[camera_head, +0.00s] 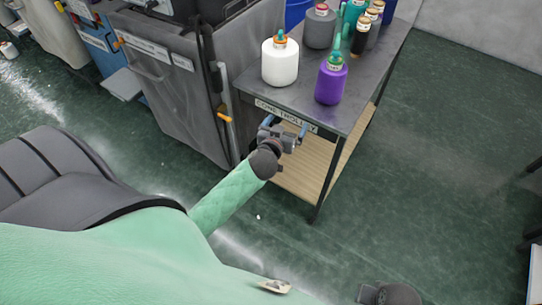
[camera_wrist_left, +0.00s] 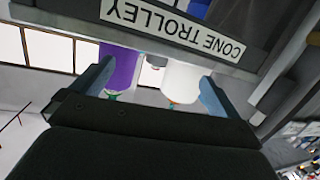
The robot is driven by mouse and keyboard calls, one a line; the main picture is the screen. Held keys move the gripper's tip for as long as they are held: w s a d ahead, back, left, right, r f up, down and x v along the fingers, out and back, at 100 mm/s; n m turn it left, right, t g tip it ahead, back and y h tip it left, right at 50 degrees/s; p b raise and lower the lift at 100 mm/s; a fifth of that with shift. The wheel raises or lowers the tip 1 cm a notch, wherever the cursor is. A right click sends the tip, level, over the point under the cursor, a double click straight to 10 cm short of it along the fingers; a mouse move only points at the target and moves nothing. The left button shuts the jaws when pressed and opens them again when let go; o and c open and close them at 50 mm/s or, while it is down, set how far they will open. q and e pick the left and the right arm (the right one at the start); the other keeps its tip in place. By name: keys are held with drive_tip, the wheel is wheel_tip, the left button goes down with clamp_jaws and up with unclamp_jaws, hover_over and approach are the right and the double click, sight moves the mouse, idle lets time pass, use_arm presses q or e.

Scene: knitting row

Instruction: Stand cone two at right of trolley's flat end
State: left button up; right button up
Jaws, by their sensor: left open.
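The cone trolley (camera_head: 300,98) has a grey top and a label on its near edge, also seen upside down in the left wrist view (camera_wrist_left: 175,25). A white cone (camera_head: 280,65) and a purple cone (camera_head: 331,82) stand upright near that edge, white left of purple. Both show in the left wrist view, purple (camera_wrist_left: 120,68) and white (camera_wrist_left: 181,82), beyond the fingers. I cannot read numbers on the cones, so cone two is not identifiable. My left gripper (camera_head: 285,127) is open and empty, in front of the label and below the top.
A grey cone (camera_head: 319,27) and several smaller dark and teal cones stand at the trolley's far part. A wooden lower shelf (camera_head: 308,165) lies under the top. A grey machine cabinet (camera_head: 178,85) stands close at left. Green floor (camera_head: 460,130) is open at right.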

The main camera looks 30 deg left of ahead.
use_arm(q)
drive_tip(key=s+d+f+g, duration=0.2)
drive_tip(key=s+f+g, duration=0.2)
drive_tip(key=s+f, duration=0.25)
drive_tip(key=s+d+f+g, duration=0.3)
drive_tip(key=s+f, duration=0.2)
drive_tip(key=s, duration=0.2)
drive_tip(key=s+d+f+m+g+h, duration=0.1)
drive_tip(key=s+d+f+m+g, duration=0.1)
drive_tip(key=s, duration=0.6)
drive_tip(key=s+d+f+m+g+h, duration=0.2)
drive_tip(key=s+d+g, duration=0.3)
drive_tip(key=s, duration=0.4)
drive_tip(key=shift+s+d+f+m, duration=0.15)
drive_tip(key=shift+d+m, duration=0.15)
drive_tip(key=shift+d, duration=0.15)
